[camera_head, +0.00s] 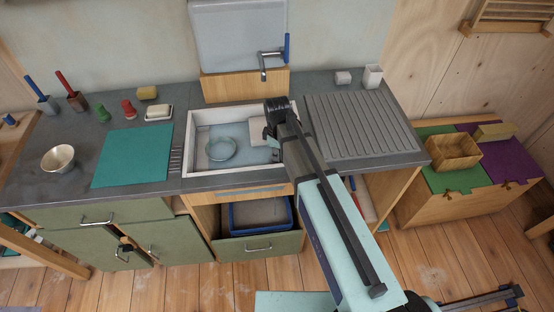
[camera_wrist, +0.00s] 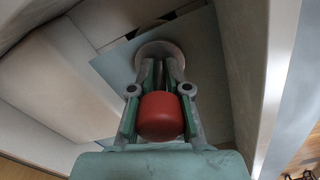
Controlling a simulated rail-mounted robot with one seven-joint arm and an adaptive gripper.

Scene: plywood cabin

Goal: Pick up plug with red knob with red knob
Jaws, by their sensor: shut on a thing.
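The plug's red knob (camera_wrist: 160,116) sits between the two fingers of my gripper (camera_wrist: 160,72) in the wrist view. The gripper is shut on the plug. A pale round disc (camera_wrist: 161,48) shows just beyond the fingertips, in line with the knob. In the head view my arm reaches down over the right side of the white-rimmed sink (camera_head: 189,143), and the plug is hidden there. I cannot tell whether the plug touches the sink floor.
A clear round bowl (camera_head: 221,149) lies in the sink, left of my arm. The faucet (camera_head: 264,62) stands behind it. A ribbed drainboard (camera_head: 362,124) is right of the sink, a teal mat (camera_head: 133,157) left. An open drawer holds a blue bin (camera_head: 261,226) below.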

